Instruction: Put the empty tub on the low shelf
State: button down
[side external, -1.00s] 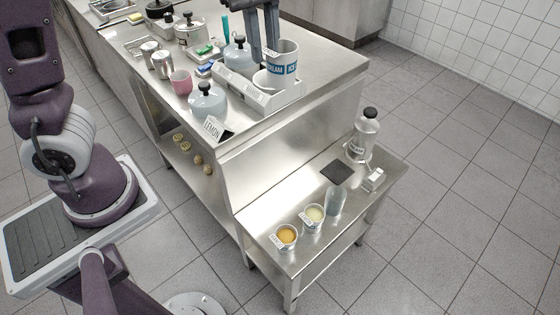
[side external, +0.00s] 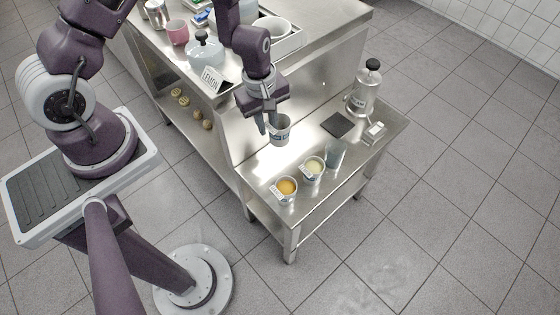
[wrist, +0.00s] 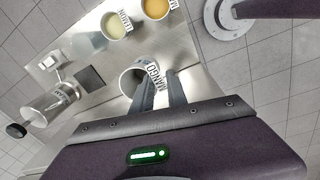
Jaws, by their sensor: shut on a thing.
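The tub (side external: 281,131) is white with a blue printed band. My gripper (side external: 268,124) is shut on its wall and holds it over the near left part of the low steel shelf (side external: 262,166). It looks roughly upright; I cannot tell whether its base touches the shelf. In the wrist view, the tub (wrist: 128,84) shows a grey, empty-looking inside. A white label that seems to read MANGO lies at its rim, beside my fingers (wrist: 161,85).
On the shelf stand an orange-filled tub (side external: 286,189), a pale yellow-filled tub (side external: 313,168), a clear cup (side external: 335,153), a dark square pad (side external: 337,124), a small white box (side external: 374,132) and a black-topped steel dispenser (side external: 364,88). The raised counter (side external: 330,22) borders the shelf.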

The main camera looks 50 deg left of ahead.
notch_tip(320, 180, down, 12)
jog(key=shift+w+f, duration=0.1)
jog(key=c, duration=1.3)
grip_release()
